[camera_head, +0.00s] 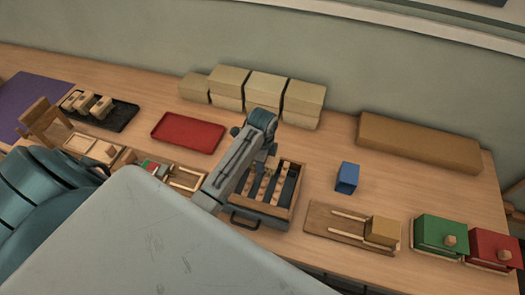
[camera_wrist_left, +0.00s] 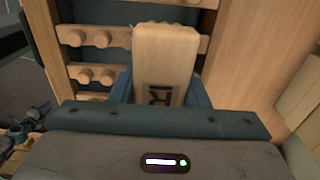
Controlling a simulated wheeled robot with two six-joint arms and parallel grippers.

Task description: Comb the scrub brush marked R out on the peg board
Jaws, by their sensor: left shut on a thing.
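The scrub brush marked R (camera_wrist_left: 165,60) is a pale wooden block with a dark R on its face. It fills the middle of the left wrist view. My left gripper (camera_wrist_left: 160,92) is shut on it, with blue fingers on both sides. The peg board (camera_wrist_left: 102,40) lies beyond the brush, with round wooden pegs on slats. In the head view the peg board (camera_head: 289,186) is a framed wooden box with slats, and my left arm reaches over it. The brush's bristles are hidden, so I cannot tell whether they touch the pegs. My right gripper is out of view.
A red tray (camera_head: 188,132) and stacked beige boxes (camera_head: 265,90) stand behind. A blue block (camera_head: 347,178), a wooden board with a block (camera_head: 330,231), and green (camera_head: 441,234) and red boxes (camera_head: 493,249) are to the right. A black tray (camera_head: 120,117) holds several brushes at left.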

